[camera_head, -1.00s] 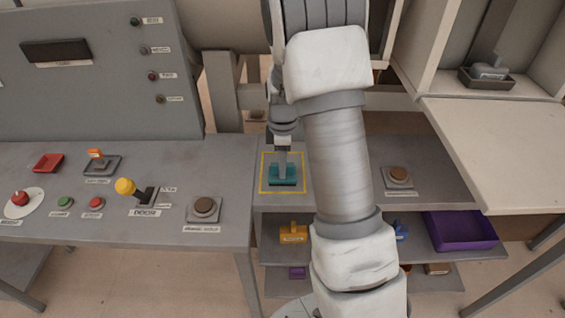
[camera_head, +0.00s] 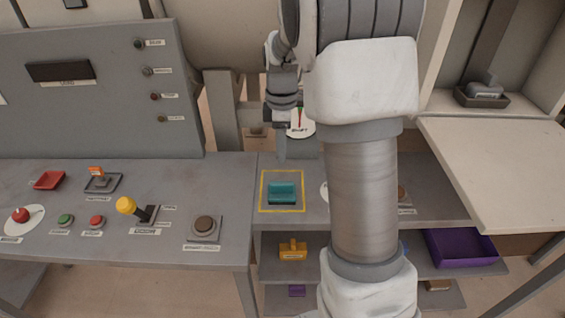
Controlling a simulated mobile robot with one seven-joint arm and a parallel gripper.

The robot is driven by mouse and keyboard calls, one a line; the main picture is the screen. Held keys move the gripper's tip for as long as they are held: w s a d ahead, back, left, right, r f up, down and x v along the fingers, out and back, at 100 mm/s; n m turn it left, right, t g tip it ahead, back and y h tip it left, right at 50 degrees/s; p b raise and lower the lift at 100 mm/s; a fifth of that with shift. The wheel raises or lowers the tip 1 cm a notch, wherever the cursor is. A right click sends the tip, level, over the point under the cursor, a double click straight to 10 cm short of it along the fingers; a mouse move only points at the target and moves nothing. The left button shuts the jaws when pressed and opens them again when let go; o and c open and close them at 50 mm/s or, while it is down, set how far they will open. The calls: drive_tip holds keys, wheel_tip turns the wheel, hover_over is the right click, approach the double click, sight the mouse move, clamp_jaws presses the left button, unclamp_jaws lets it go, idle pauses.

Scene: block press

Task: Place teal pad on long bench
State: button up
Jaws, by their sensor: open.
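The teal pad (camera_head: 282,193) rests inside a yellow square outline (camera_head: 263,205) on a grey bench top (camera_head: 446,194), right of the control console. My gripper (camera_head: 281,153) is open and hangs above and just behind the pad, apart from it. Its fingertips are small and seen edge-on here. My arm covers the middle of the bench top and part of the shelves below.
The console desk (camera_head: 150,235) on the left carries a yellow-knobbed lever (camera_head: 127,205), a round brown button (camera_head: 204,226) and red and green buttons. Lower shelves hold a yellow block (camera_head: 292,250) and a purple tray (camera_head: 462,247). A pale shelf (camera_head: 495,165) juts out at right.

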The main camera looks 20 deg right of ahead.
drive_tip(key=s+a+r+m+t, duration=0.2)
drive_tip(key=s+a+r+m, duration=0.3)
drive_tip(key=s+r, duration=0.45)
drive_tip(key=s+a+r+m+t, duration=0.1)
drive_tip(key=s+a+m, duration=0.1)
drive_tip(key=s+m, duration=0.2)
drive_tip(key=s+a+r+m+t, duration=0.1)
drive_tip(key=s+m, duration=0.3)
drive_tip(key=s, duration=0.5)
drive_tip(key=shift+s+a+r+t, duration=0.25)
drive_tip(key=shift+a+t, duration=0.3)
drive_tip(key=shift+t, duration=0.25)
drive_tip(key=shift+d+m, duration=0.15)
drive_tip(key=shift+m, duration=0.15)
